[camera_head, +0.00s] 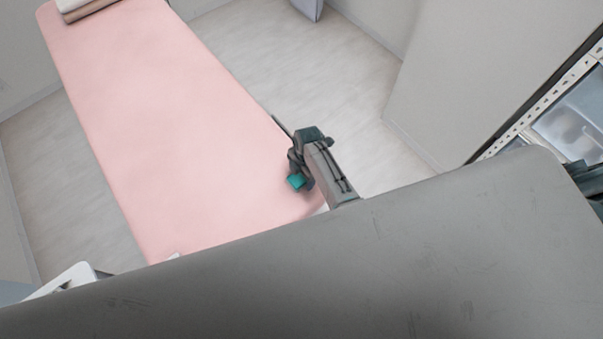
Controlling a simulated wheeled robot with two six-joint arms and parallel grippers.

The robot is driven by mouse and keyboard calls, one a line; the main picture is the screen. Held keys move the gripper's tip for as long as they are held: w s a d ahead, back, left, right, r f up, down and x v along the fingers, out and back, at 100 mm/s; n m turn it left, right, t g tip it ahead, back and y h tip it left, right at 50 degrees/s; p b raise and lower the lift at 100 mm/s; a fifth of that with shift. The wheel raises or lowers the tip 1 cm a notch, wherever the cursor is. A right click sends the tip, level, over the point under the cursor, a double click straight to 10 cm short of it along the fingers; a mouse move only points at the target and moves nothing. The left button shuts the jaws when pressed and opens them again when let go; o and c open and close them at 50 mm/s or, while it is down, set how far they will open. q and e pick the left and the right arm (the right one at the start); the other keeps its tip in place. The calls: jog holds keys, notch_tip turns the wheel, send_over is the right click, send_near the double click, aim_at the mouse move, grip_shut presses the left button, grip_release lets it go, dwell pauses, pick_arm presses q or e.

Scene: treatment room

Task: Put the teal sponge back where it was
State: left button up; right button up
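The teal sponge (296,181) shows as a small bright teal patch at the lower end of my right gripper (297,172). The gripper appears shut on it; its fingers and the arm link hide part of the sponge. The gripper is over the near right edge of the pink-covered bed (165,110). I cannot tell from this view how high the sponge is above the bed. My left gripper is not in view.
Rolled or folded towels (95,8) lie at the bed's far end. Most of the bed top is bare. Pale floor (290,70) is open to its right. A shelf unit (568,115) stands at the right. A large grey surface fills the foreground.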

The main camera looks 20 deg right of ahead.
notch_tip(320, 180, up, 12)
jog(key=d+b, duration=0.1)
jog(key=shift+w+d, duration=0.15)
jog(key=shift+w, duration=0.1)
dwell(0.4)
jog(key=shift+r, duration=0.1)
